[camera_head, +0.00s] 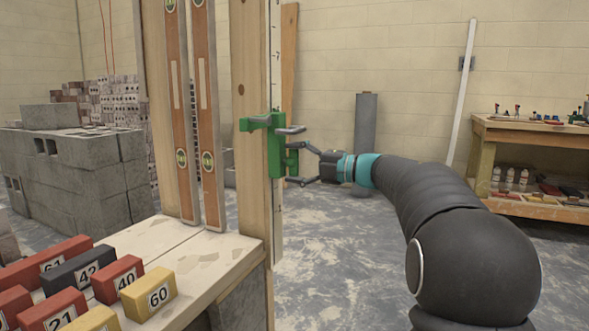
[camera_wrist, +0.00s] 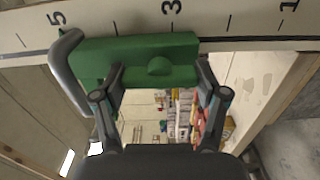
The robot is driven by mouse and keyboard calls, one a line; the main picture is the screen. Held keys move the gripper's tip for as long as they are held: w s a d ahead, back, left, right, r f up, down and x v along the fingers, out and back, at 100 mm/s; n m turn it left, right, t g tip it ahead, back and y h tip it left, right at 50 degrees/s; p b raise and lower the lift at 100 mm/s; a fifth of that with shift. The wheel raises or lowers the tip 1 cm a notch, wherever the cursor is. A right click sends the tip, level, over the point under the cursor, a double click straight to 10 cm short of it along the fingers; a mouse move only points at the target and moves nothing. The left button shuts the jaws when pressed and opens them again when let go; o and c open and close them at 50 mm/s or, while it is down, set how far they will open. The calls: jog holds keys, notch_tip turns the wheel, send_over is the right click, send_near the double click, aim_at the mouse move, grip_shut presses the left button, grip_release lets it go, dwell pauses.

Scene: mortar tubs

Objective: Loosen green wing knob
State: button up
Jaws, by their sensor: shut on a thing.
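A green clamp (camera_head: 276,150) sits on a wooden post beside a marked white staff. The green wing knob (camera_head: 292,160) sticks out from the clamp's right side. My gripper (camera_head: 300,165) comes from the right, with one finger above the knob and one below. In the wrist view, the clamp body (camera_wrist: 125,50) lies across the top, with a grey bar handle (camera_wrist: 68,75) at its left end. The knob's green rounded middle (camera_wrist: 158,67) shows between my fingertips (camera_wrist: 160,78), which sit at either side of it. My gripper is shut on the knob. Exact finger contact is partly hidden.
The post (camera_head: 251,90) stands by a bench top (camera_head: 200,260) with numbered coloured blocks (camera_head: 148,292). Two levels (camera_head: 192,110) lean to its left. Grey block stacks (camera_head: 75,170) stand further left. A wooden workbench (camera_head: 535,135) stands at right. The floor between is mostly clear.

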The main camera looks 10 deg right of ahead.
dwell(0.5)
jog(key=o, duration=1.2)
jog(key=shift+c, duration=0.2)
jog(key=v, duration=1.2)
